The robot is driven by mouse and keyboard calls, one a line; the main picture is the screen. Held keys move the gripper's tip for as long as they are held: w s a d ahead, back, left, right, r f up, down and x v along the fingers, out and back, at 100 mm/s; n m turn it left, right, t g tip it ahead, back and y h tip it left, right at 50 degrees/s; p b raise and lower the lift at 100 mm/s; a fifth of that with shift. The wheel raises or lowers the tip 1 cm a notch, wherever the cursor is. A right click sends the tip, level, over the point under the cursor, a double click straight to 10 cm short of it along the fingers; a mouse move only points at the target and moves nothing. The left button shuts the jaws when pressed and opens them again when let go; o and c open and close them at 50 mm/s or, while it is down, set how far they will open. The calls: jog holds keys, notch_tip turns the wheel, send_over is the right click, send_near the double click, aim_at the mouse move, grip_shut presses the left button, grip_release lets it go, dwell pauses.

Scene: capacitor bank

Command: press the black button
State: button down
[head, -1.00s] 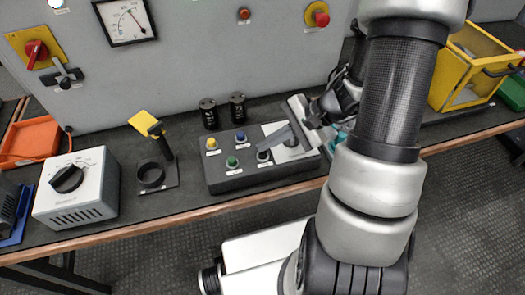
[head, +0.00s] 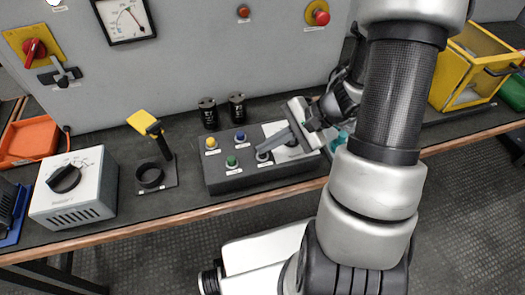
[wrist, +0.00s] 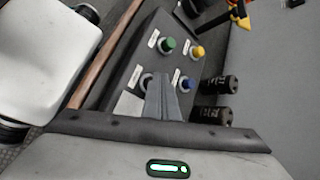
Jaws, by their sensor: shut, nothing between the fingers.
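A dark control box (head: 222,184) stands on the bench. It carries a yellow button (head: 211,143), a blue button (head: 241,137), a green button (head: 232,161) and a black button (head: 263,155). My gripper (head: 264,150) is shut and empty, its fingers pointing down and left with the tips at the black button. I cannot tell whether they touch it. In the wrist view my gripper (wrist: 163,82) partly covers the black button (wrist: 146,79); the green (wrist: 169,44), yellow (wrist: 197,50) and blue (wrist: 185,83) buttons show clear.
Two black cylinders (head: 208,114) stand behind the box, in front of the grey panel (head: 190,50). A ring stand with a yellow-topped handle (head: 142,122) and a grey dial unit (head: 75,190) stand to the left. A yellow crate (head: 440,85) is at the right.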

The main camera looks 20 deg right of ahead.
jog(key=shift+f, duration=0.35)
jog(key=shift+r, duration=0.1)
dwell(0.3)
jog(key=shift+r+p, duration=0.75)
jog(key=shift+r, duration=0.55)
notch_tip(320, 180, up, 5)
jog(key=p, duration=0.3)
dwell(0.3)
